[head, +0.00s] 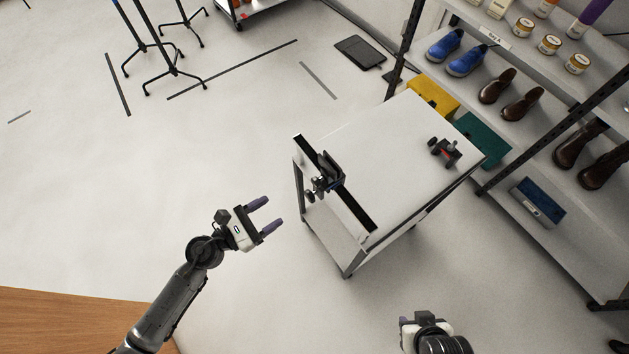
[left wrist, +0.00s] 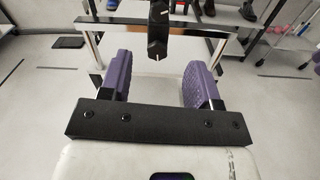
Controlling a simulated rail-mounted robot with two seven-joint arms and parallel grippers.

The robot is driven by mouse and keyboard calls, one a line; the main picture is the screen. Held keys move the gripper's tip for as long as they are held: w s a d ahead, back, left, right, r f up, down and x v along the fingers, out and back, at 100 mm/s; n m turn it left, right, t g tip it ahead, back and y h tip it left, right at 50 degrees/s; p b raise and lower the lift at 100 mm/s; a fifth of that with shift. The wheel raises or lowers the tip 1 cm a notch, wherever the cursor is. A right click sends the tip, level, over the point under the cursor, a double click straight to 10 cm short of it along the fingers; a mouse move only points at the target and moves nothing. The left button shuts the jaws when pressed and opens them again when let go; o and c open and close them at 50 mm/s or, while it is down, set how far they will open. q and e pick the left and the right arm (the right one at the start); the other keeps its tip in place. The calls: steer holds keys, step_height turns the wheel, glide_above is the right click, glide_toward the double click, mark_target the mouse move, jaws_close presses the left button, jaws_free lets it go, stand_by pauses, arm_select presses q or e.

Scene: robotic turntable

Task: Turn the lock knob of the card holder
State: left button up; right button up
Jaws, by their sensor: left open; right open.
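The card holder (head: 328,170) is a dark upright device on the near-left edge of the white cart top. Small dark knobs (head: 318,186) stick out from its side towards my left gripper. My right gripper (head: 420,319) is at the bottom edge, open, partly hidden, away from the cart.
The white cart (head: 385,150) also carries a small dark device with red (head: 445,151) at its far right. Shelves with shoes (head: 465,62) and jars (head: 549,44) stand at right. A yellow bin (head: 433,96) and green bin (head: 483,138) are behind the cart.

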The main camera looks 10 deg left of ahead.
mark_target(313, 184)
arm_select(q)
steer(key=shift+m, duration=0.5)
steer(key=p+x, duration=0.2)
steer(key=x, duration=1)
steer(key=shift+w, duration=0.1)
steer(key=shift+w+d, duration=0.5)
steer(key=shift+d, duration=0.05)
steer(key=shift+w, duration=0.1)
